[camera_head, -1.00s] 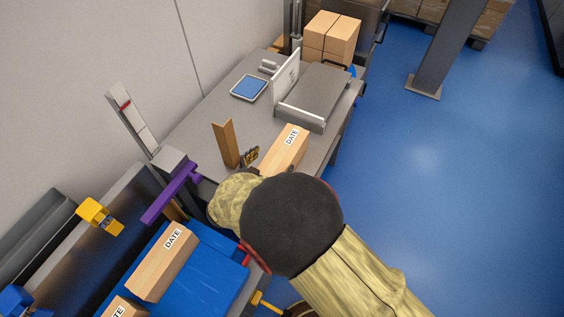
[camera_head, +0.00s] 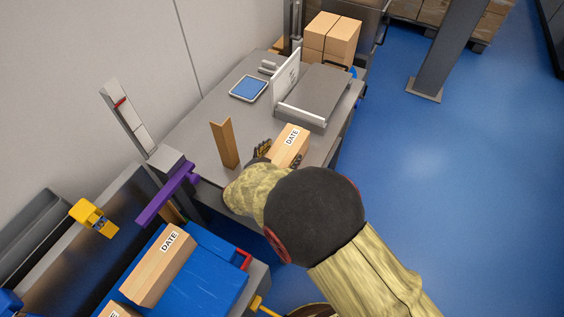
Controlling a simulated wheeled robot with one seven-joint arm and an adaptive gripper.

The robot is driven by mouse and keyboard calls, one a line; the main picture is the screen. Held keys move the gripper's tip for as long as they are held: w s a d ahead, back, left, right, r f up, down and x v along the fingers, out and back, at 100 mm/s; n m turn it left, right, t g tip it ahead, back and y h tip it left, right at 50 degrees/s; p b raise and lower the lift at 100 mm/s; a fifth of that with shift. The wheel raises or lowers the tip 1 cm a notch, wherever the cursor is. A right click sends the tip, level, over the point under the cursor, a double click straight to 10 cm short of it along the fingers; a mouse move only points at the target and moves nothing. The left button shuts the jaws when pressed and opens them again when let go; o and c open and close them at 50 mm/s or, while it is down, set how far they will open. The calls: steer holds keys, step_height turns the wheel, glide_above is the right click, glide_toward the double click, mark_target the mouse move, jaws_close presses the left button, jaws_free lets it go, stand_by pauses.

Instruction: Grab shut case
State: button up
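A closed brown cardboard case (camera_head: 289,150) with a white DATE label lies on the grey table, near its front right edge. My gripper (camera_head: 279,155) is at the near end of this case. One dark finger shows at the case's left side, and a small dark tip seems to show at its right side. The fingers look spread around the case, and I see no clear grip. My arm hides the near end of the case and most of the gripper.
An upright brown cardboard piece (camera_head: 224,145) stands just left of the gripper. Behind the case is a grey machine (camera_head: 311,92), with a blue-screened tablet (camera_head: 249,88) to its left. More DATE cases (camera_head: 158,266) lie on a blue surface (camera_head: 214,285) at lower left, beside a purple bar (camera_head: 168,196).

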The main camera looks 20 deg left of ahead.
steer(key=c, duration=1.7)
steer(key=shift+a+r, duration=0.1)
steer(key=shift+r, duration=0.05)
steer(key=shift+c, duration=0.4)
